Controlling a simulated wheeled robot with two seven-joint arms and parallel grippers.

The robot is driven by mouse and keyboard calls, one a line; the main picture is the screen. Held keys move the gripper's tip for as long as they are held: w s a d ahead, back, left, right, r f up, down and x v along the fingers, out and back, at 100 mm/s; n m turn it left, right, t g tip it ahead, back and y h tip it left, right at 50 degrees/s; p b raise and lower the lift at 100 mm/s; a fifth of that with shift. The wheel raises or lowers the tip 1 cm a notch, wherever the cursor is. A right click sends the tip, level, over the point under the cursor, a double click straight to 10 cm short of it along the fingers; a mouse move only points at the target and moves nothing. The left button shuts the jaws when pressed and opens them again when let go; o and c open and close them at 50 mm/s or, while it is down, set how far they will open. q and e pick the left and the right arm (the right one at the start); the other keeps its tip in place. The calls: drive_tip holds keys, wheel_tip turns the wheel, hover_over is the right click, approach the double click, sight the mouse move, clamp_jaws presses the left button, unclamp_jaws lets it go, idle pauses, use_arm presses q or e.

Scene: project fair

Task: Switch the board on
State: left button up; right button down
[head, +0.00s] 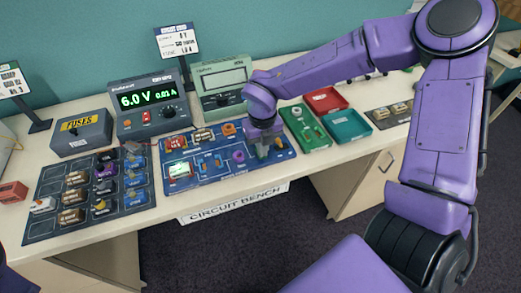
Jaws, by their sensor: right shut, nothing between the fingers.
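The blue circuit board (213,187) lies flat on the bench with several colored modules on it. A red module sits at its upper left, and a lit module with a green-white face (180,169) sits at its lower left. A purple round part (238,156) is right of the board's middle. My right gripper (266,157) is shut and empty, pointing down over the board's right end. It hides what lies under it, and I cannot tell if it touches. My left gripper is not in view.
A power supply (147,120) reads 6.0 V and 0.01 A behind the board. A meter (223,103) stands beside it. A dark parts mat (45,222) lies left. A green board (298,118), a red tray (326,115) and a teal tray (346,140) lie right.

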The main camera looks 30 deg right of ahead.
wheel_tip(320, 180, up, 7)
drive_tip(key=p, duration=0.5)
drive_tip(key=shift+f, duration=0.2)
drive_tip(key=shift+a+f, duration=0.1)
